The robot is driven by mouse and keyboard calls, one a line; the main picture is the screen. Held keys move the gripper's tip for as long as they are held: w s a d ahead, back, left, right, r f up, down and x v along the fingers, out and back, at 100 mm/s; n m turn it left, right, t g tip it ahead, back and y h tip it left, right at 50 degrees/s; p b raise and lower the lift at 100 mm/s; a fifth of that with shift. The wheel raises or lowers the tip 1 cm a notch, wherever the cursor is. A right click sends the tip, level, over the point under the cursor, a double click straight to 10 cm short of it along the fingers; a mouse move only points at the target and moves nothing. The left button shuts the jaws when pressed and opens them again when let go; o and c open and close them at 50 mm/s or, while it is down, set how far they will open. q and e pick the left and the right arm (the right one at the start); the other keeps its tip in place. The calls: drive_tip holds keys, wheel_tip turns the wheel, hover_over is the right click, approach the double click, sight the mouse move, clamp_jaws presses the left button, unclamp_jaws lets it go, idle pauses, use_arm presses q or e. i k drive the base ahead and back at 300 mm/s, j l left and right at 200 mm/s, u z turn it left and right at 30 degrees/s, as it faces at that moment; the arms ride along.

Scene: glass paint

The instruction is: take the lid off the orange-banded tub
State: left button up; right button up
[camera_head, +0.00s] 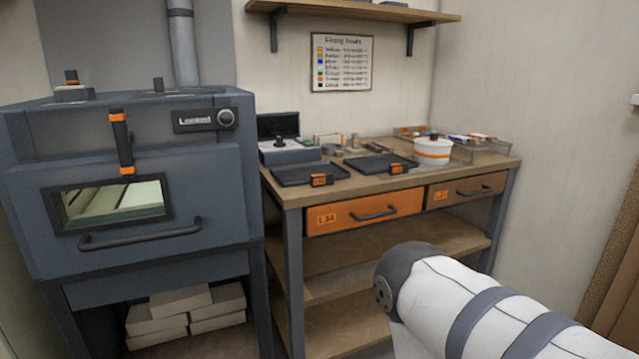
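The orange-banded tub (432,155) is a white round tub with an orange band around its side. It stands upright on the workbench top (345,189), toward the right end. Its white lid (433,142) sits on top and has a small dark knob (433,134). One of my arms, white with grey bands, reaches in from the lower right, below and in front of the bench. No gripper fingers show on it. Neither gripper is in view, and nothing of mine touches the tub.
Two black trays (308,172) with orange tags lie left of the tub. A clear bin (480,150) stands close on its right. A grey kiln (130,170) stands left of the bench. A shelf (350,9) hangs above. Two drawers (363,211) are shut.

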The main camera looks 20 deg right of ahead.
sight(433, 141)
drive_tip(key=z, duration=1.4)
drive_tip(key=i+l, duration=0.35)
drive_tip(key=i+z, duration=0.05)
drive_tip(key=i, duration=0.05)
